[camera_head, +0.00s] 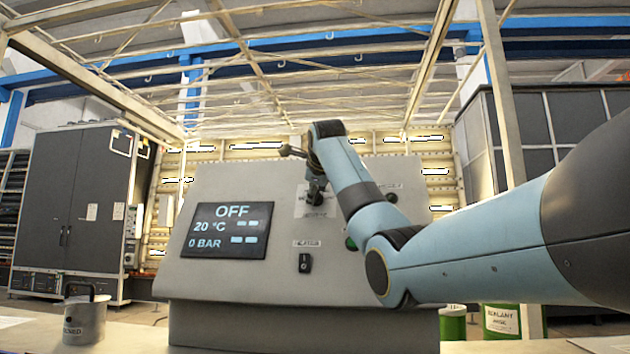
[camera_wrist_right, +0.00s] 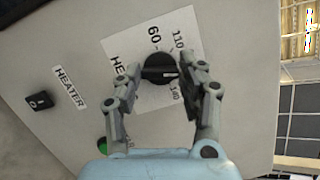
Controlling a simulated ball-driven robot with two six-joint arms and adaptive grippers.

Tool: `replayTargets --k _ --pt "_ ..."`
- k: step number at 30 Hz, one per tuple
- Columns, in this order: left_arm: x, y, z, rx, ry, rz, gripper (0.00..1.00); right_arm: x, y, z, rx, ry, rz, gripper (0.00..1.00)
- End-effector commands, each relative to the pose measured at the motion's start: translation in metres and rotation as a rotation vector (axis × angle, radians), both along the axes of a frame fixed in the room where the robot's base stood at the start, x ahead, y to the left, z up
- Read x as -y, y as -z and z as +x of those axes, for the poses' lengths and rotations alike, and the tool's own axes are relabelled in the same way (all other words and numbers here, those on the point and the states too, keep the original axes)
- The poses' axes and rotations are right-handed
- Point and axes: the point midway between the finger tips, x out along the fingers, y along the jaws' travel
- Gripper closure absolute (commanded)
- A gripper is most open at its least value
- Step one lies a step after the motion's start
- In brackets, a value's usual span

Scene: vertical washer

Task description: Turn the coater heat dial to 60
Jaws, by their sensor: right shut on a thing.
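The heat dial (camera_wrist_right: 160,68) is a black round knob on a white scale plate (camera_wrist_right: 190,20) on the grey sloped panel. The plate shows 60, 110 and 140 beside the knob; part of its lettering is hidden behind a finger. A white mark on the knob points right in the right wrist view, toward the side between 110 and 140. My right gripper (camera_wrist_right: 161,80) is shut on the knob, one finger on each side. In the head view the right gripper (camera_head: 316,192) is at the panel's plate and hides most of the dial. My left gripper is not in view.
The panel's display (camera_head: 228,231) reads OFF, 20 °C, 0 BAR. A black switch (camera_head: 305,263) sits below the dial; it also shows in the right wrist view (camera_wrist_right: 39,101) near a HEATER label. A green button (camera_wrist_right: 103,145) is close by. A grey can (camera_head: 85,318) stands at left.

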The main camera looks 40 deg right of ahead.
Motion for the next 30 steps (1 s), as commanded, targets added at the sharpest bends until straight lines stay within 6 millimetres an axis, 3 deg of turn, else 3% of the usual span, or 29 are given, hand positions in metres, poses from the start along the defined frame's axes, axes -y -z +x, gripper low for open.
replayTargets --k 1,30 --pt "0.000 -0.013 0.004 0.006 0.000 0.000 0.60 0.000 -0.006 -0.001 -0.031 -0.019 -0.021 0.92" --pt "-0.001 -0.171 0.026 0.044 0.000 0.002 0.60 -0.001 -0.007 0.001 -0.679 -0.435 -0.535 0.92"
